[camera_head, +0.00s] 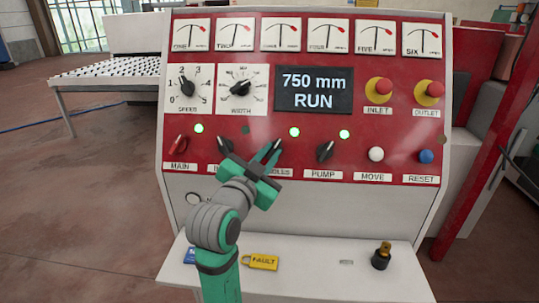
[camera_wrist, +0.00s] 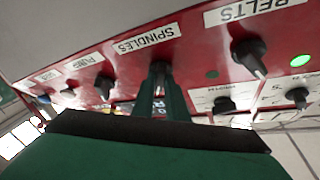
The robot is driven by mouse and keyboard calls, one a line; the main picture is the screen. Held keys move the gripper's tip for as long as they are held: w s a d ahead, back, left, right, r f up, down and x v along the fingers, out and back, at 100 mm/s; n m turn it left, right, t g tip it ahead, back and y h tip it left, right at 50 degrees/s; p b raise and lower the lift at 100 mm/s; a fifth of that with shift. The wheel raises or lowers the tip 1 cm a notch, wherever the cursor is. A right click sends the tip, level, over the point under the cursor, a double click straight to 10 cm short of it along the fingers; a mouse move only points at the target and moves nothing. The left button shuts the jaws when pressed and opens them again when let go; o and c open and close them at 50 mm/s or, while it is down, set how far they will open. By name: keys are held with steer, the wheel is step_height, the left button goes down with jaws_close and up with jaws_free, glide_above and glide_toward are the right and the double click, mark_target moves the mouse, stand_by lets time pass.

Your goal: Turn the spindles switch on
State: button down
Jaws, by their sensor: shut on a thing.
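The spindles switch (camera_head: 277,146) is a black rotary knob on the red panel, and its label is partly hidden by my gripper in the head view. My gripper (camera_head: 269,154) is shut on this knob. In the wrist view the fingers reach up to the black spindles knob (camera_wrist: 160,68) under the "SPINDLES" label (camera_wrist: 146,40). The green lamp (camera_head: 294,132) up and right of the knob is lit. The knob's exact angle is partly hidden by the fingers.
The belts knob (camera_wrist: 249,56) and pump knob (camera_head: 325,151) flank the switch closely. The belts lamp (camera_head: 245,130) is dark; the pump lamp (camera_head: 344,134) is lit. The display (camera_head: 314,91) reads "750 mm RUN".

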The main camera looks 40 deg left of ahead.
steer(key=shift+w, duration=0.1)
steer(key=c, duration=1.8)
jaws_free()
steer(key=shift+a, duration=0.1)
steer(key=shift+o, duration=0.2)
steer(key=shift+d, duration=0.2)
steer(key=v, duration=1.1)
steer(key=shift+w, duration=0.15)
